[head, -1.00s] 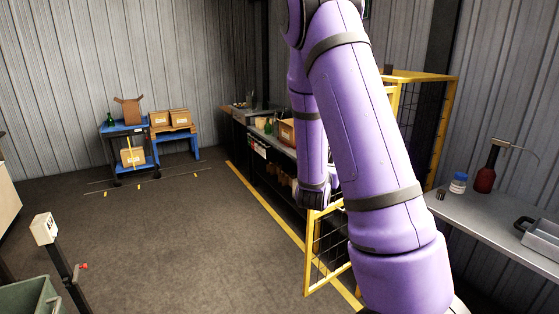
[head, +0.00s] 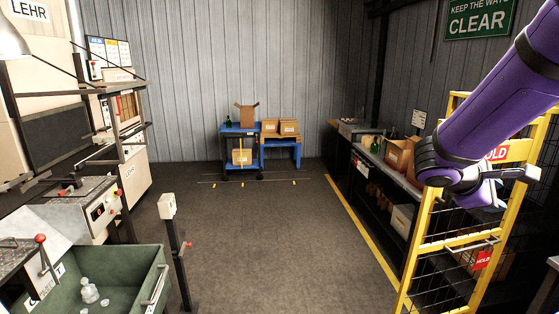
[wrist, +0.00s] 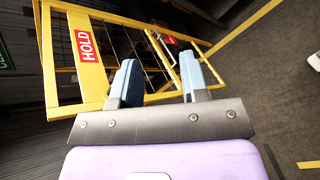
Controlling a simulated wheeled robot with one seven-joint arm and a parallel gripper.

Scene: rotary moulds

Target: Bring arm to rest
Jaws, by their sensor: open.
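My gripper (wrist: 162,80) is open in the wrist view, with its two pale blue-grey fingers apart and nothing between them. In the head view my purple arm comes in from the upper right, and its wrist end is in front of the yellow mesh hold cage (head: 425,245). The cage also shows beyond the fingers in the wrist view (wrist: 92,98), with a red HOLD sign (wrist: 86,45). I cannot tell the distance between the fingers and the cage. The fingertips are not clear in the head view.
A dark bench (head: 353,165) with boxes runs along the right. A blue cart (head: 240,150) stands at the back. A green bin (head: 118,262) and a post (head: 177,255) stand at the left front. The floor (head: 262,235) in the middle is clear.

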